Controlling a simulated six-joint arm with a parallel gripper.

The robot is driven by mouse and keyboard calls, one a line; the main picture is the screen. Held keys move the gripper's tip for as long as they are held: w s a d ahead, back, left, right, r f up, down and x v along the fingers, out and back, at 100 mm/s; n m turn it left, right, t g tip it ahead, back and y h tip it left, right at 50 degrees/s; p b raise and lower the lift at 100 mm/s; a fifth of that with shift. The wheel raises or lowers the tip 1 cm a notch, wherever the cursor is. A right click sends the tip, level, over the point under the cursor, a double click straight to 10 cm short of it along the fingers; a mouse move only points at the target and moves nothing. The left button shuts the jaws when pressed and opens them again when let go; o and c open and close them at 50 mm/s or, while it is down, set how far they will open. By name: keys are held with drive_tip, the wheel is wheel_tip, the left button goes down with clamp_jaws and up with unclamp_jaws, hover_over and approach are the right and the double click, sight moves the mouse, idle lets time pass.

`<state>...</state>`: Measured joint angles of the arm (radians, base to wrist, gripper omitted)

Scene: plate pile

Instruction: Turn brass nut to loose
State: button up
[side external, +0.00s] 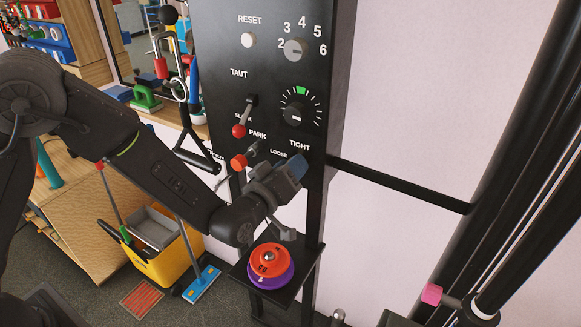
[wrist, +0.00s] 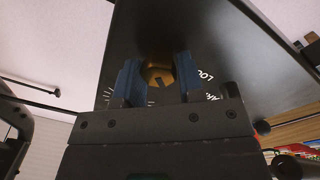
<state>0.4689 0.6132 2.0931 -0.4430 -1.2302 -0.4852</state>
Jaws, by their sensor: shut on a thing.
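The brass nut (wrist: 160,62) shows in the wrist view on the black panel, between the two blue fingers. A small dark mark lies on its face; which label it points at I cannot tell. My gripper (wrist: 157,80) is shut on the nut, one finger on each side. In the side external view my gripper (side external: 292,172) is against the panel (side external: 226,50), just below the LOOSE (side external: 279,154) and TIGHT (side external: 300,145) labels. It hides the nut there. Part of the LOOSE lettering (wrist: 205,75) shows upside down beside the right finger in the wrist view.
Above are a gauge (side external: 296,113), a numbered knob (side external: 295,49) and a white RESET button (side external: 248,40). Orange and purple plates (side external: 270,262) sit on a small shelf below.

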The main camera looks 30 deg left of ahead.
drive_tip(key=shift+n+y, duration=0.5)
drive_tip(key=shift+n, duration=4)
drive_tip(key=o, duration=0.9)
drive_tip(key=shift+f, duration=0.1)
drive_tip(key=s+f, duration=0.1)
drive_tip(key=s, duration=1.2)
drive_tip(key=shift+s, duration=0.4)
